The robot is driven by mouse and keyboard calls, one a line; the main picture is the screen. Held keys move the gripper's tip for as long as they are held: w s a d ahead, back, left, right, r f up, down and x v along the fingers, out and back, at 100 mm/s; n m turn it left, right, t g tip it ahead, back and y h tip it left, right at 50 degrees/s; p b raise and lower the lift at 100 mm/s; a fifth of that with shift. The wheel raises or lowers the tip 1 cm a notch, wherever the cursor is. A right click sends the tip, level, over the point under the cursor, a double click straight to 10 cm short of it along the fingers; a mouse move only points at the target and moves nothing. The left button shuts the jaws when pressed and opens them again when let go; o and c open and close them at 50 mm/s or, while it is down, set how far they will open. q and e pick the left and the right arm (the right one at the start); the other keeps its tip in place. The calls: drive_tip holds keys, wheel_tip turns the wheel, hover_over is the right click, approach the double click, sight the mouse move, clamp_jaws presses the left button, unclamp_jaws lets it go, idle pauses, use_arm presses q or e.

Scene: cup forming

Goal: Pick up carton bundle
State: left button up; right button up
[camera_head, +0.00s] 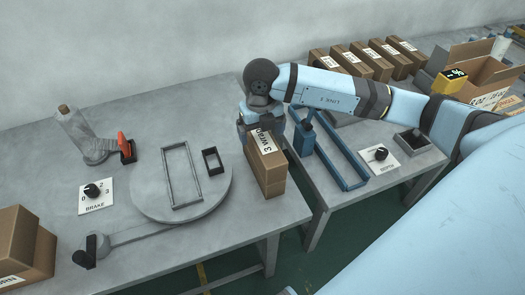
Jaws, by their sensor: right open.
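My right gripper (249,128) is open at the far upper end of this carton. Its fingers are dark and small here, and I cannot tell whether they touch the carton. My right arm reaches in from the right, over the second table. My left gripper is not in view.
Several cartons (372,62) line up behind; an open box (470,75) is at right.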

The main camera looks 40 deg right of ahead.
sight(262, 138)
drive_tip(key=f, duration=0.5)
drive_tip(key=shift+w+d, duration=0.15)
drive_tip(key=shift+d, duration=0.1)
drive_tip(key=shift+r, duration=0.1)
clamp_jaws()
